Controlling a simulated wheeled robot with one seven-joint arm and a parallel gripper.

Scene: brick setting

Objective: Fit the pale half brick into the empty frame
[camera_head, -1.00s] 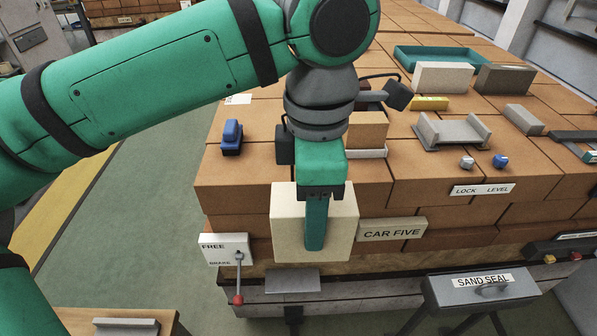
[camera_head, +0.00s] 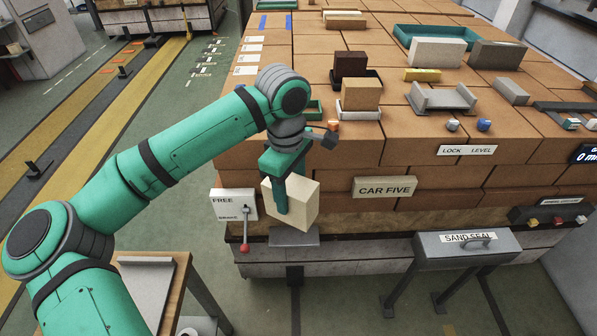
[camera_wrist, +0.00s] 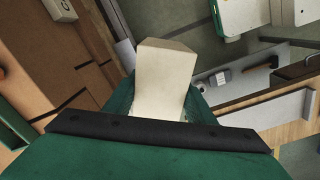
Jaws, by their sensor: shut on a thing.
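The pale half brick (camera_head: 301,204) is in my gripper (camera_head: 286,200), in front of the brick stack's near face and above a small grey ledge. It hangs turned, showing a corner. The wrist view shows the pale brick (camera_wrist: 163,75) between the green fingers. A small green frame (camera_head: 314,109) on the stack top, behind my wrist, is partly hidden; its visible part looks empty. Beside it, a white frame (camera_head: 359,114) holds a tan brick (camera_head: 361,93) and a dark frame (camera_head: 371,79) holds a dark brick (camera_head: 350,65).
A lever panel (camera_head: 233,204) is close left of the held brick, and the CAR FIVE sign (camera_head: 384,187) is to its right. An orange knob (camera_head: 333,126) sits near the top edge. A grey cradle (camera_head: 442,98) and a teal tray (camera_head: 436,38) stand farther right.

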